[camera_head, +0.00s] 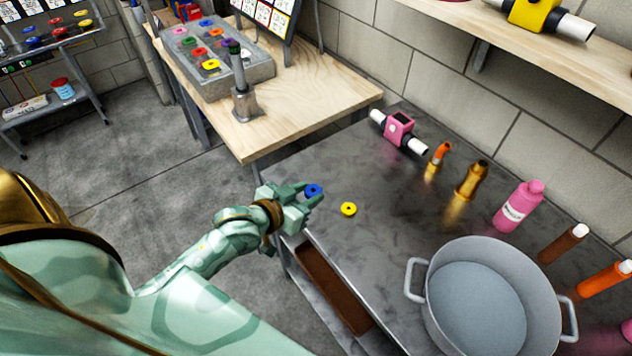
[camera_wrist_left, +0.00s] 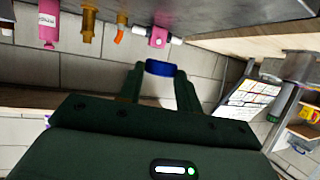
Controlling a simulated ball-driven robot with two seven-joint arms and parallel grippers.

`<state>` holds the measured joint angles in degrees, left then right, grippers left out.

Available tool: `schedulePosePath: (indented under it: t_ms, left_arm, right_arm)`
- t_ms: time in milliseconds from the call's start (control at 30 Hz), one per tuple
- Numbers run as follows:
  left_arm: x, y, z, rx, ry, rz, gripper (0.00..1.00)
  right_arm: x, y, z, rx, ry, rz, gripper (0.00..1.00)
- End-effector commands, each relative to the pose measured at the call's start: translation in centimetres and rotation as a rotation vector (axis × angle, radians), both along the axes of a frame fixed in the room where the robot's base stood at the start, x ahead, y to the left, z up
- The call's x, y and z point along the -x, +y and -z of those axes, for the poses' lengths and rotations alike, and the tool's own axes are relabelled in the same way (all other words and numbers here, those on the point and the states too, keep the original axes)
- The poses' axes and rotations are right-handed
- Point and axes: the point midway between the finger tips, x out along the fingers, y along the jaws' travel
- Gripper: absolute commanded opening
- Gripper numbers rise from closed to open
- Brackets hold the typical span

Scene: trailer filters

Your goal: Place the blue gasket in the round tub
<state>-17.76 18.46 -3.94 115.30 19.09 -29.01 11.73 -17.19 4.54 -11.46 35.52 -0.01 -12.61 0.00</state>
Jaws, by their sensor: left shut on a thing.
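The blue gasket (camera_head: 314,191) is a small ring held between the fingertips of my left gripper (camera_head: 308,197). In the left wrist view the gasket (camera_wrist_left: 160,68) sits between the two dark fingers of the left gripper (camera_wrist_left: 160,76), which is shut on it. The gripper is at the left edge of the grey metal table (camera_head: 345,260). The round tub (camera_head: 441,304) is a large grey pot with two side handles, at the front right of that table, apart from the gripper. Its visible inside looks empty. My right gripper is not in view.
A yellow gasket (camera_head: 348,209) lies on the metal table just right of the gripper. A pink valve (camera_head: 399,129), brass fittings (camera_head: 472,181) and bottles (camera_head: 518,206) line the wall side. A wooden table (camera_head: 297,105) with a gasket tray (camera_head: 250,77) stands behind.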

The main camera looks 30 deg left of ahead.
Motion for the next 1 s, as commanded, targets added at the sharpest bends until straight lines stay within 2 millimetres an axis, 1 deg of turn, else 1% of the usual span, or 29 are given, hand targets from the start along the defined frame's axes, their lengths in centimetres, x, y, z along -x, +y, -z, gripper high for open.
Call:
schedulePosePath:
  t_ms: [67,167,267,467,500,600,700,867,933,1000]
  left_arm:
    - [0.0,0.0,0.0,0.0,0.0,0.0,0.13]
    - [-0.7,0.4,0.5,-0.001,0.0,0.0,0.13]
    - [-2.6,1.4,1.5,-0.003,-0.002,-0.001,0.13]
    - [-7.8,4.3,4.5,-0.005,0.0,0.0,0.13]
    - [-8.6,4.7,5.3,-0.002,0.003,-0.001,0.13]
    - [-10.0,5.5,7.5,-0.002,0.005,-0.001,0.13]
    - [-11.0,6.1,8.7,-0.001,0.003,-0.001,0.13]
    - [-11.8,6.5,9.6,-0.002,0.002,-0.001,0.13]
    - [-12.4,6.8,10.5,-0.001,0.002,-0.002,0.13]
    - [-12.3,6.8,11.7,0.0,0.004,0.0,0.13]
  right_arm:
    - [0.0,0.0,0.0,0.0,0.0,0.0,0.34]
    - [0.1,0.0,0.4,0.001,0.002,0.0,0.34]
    - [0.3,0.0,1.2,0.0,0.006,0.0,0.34]
    - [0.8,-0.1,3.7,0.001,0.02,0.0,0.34]
    - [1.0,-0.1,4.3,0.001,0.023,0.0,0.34]
    - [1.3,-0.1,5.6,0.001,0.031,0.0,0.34]
    - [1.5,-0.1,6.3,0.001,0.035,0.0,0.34]
    - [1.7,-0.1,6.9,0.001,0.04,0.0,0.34]
    - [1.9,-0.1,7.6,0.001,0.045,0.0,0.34]
    - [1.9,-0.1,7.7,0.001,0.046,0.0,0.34]
